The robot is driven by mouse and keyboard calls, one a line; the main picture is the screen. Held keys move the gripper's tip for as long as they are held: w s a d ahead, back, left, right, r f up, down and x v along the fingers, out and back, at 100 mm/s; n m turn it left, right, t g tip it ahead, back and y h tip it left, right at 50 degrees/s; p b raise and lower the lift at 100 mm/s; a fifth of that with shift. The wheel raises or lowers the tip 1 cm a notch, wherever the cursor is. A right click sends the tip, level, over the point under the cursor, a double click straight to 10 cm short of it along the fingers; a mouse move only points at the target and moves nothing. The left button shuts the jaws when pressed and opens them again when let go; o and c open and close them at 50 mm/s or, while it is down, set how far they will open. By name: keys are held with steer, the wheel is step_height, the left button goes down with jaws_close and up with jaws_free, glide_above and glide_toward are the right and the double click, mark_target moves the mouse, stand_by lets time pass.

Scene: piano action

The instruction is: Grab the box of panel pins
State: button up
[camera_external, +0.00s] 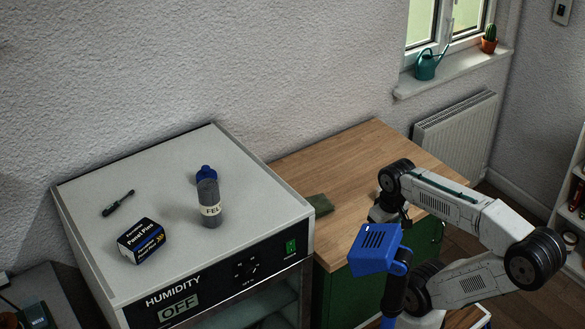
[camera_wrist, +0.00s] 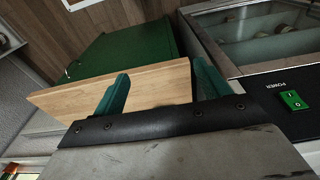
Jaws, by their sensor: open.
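The box of panel pins (camera_external: 141,241) is a small black box with white and yellow lettering. It lies on the pale top of the humidity cabinet (camera_external: 160,188), near the front left, in the external view. My gripper (camera_wrist: 160,90) is open and empty in the wrist view, with its two green fingers apart over the edge of the wooden worktop. In the external view my arm is over the right part of the worktop, well to the right of the box. The box does not show in the wrist view.
A grey bottle with a blue cap (camera_external: 208,200) stands right of the box, and a black screwdriver (camera_external: 118,203) lies behind it. A dark green cloth (camera_external: 320,205) lies on the wooden worktop (camera_external: 345,165). The cabinet's front has a green power switch (camera_wrist: 293,100).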

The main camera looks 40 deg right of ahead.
steer(key=o, duration=0.4)
steer(key=shift+c, duration=0.2)
